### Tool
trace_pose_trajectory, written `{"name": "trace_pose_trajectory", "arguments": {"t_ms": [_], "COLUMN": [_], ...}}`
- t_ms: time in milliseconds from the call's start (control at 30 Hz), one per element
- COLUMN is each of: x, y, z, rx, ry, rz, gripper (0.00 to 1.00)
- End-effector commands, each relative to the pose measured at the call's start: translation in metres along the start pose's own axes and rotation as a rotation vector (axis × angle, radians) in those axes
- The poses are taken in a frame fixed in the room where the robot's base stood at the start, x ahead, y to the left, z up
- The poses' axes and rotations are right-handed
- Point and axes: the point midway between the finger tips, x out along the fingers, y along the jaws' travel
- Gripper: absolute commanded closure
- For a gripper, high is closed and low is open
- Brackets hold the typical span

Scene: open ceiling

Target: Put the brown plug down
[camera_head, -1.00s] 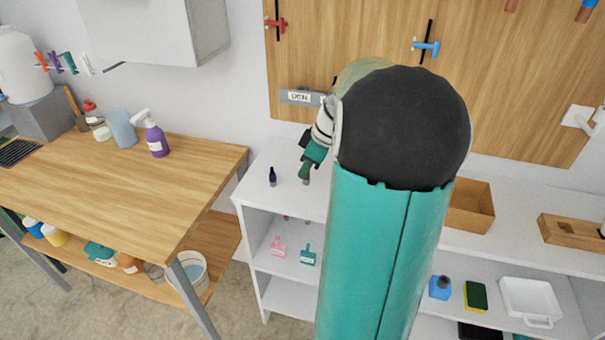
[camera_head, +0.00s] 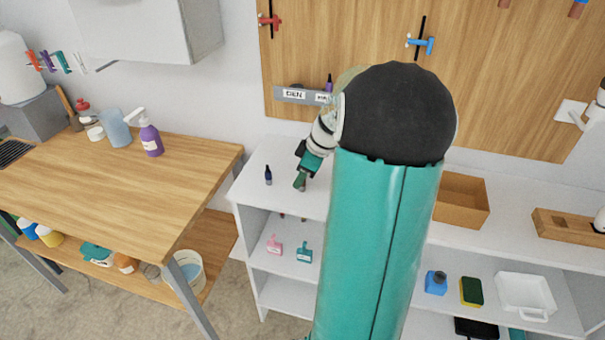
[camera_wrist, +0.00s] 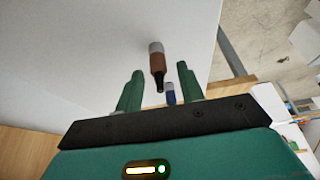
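The brown plug (camera_wrist: 157,63) has a grey end and a black tip. In the wrist view it lies between the two green fingers of my gripper (camera_wrist: 159,72), with a visible gap on each side. It appears to stand on the white shelf top. In the head view my gripper (camera_head: 301,180) is low over the shelf unit's top (camera_head: 285,150), left of my arm; the plug is mostly hidden there. The dark blue plug (camera_head: 268,176) stands just to the left; it also shows in the wrist view (camera_wrist: 171,92).
An open brown box (camera_head: 462,200) and a wooden holder (camera_head: 565,228) are on the shelf top at right. My arm hides the middle.

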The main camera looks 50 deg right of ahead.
Motion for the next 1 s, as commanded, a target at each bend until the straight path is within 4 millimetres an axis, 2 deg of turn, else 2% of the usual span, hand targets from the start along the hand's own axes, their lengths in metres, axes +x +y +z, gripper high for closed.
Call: {"name": "trace_pose_trajectory", "arguments": {"t_ms": [200, 333, 800, 1000], "x": [-0.002, -0.013, -0.105, -0.122], "y": [0.0, 0.0, 0.001, 0.0], "z": [-0.001, -0.001, -0.001, -0.001], "rx": [0.0, 0.0, 0.0, 0.0], "ry": [0.0, 0.0, 0.0, 0.0], "rz": [0.0, 0.002, 0.003, 0.001], "gripper": [0.62, 0.62, 0.62, 0.62]}}
